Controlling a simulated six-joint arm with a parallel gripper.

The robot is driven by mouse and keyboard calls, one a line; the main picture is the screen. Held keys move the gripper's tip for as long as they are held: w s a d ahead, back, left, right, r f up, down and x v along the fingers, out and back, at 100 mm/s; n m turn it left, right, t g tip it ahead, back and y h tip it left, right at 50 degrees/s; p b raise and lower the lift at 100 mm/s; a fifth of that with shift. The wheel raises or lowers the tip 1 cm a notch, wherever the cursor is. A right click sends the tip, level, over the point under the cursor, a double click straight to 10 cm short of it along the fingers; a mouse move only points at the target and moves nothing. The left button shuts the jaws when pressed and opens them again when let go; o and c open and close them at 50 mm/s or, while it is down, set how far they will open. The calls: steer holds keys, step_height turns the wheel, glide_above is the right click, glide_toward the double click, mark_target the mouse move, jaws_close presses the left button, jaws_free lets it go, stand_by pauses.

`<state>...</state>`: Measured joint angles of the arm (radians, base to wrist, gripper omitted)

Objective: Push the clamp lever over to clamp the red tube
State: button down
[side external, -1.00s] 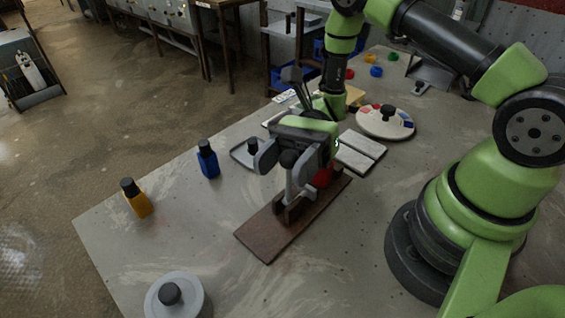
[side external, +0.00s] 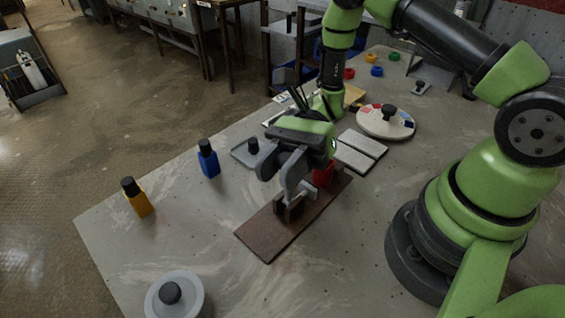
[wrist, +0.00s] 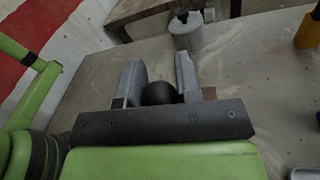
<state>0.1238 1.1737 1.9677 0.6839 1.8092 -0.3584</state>
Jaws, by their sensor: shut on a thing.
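The clamp stands on a brown base plate (side external: 268,240) on the table. Its black lever knob (wrist: 160,93) sits between my two fingers in the wrist view. In the side view my gripper (side external: 281,172) is above the plate, shut on the knob, and its fingers hide most of it. The red tube (side external: 323,174) is just right of the fingers, at the back part of the clamp, and is partly hidden by my gripper. Where the clamp meets the tube is hidden.
A blue bottle (side external: 208,158) and a yellow bottle (side external: 137,197) stand to the left. A round grey lidded pot (side external: 178,298) is at the front. A white disc with coloured patches (side external: 385,122) and pale flat plates (side external: 360,150) lie behind right.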

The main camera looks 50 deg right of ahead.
steer(key=a+f+h, duration=0.1)
steer(key=a+h, duration=0.1)
steer(key=a+f+h, duration=0.1)
steer(key=a+h, duration=0.1)
steer(key=h, duration=0.1)
steer(key=a+f+m+h, duration=0.1)
steer(key=a+f+h, duration=0.1)
steer(key=h, duration=0.1)
steer(key=shift+t, duration=0.4)
steer(key=shift+a+f+h, duration=0.3)
steer(key=shift+f+h, duration=0.35)
steer(key=shift+h, duration=0.05)
steer(key=shift+a+f+h, duration=0.3)
steer(key=shift+f+h, duration=0.3)
steer(key=shift+h, duration=0.1)
steer(key=shift+f, duration=0.1)
steer(key=c, duration=0.8)
jaws_free()
steer(key=v, duration=1)
steer(key=shift+a, duration=0.1)
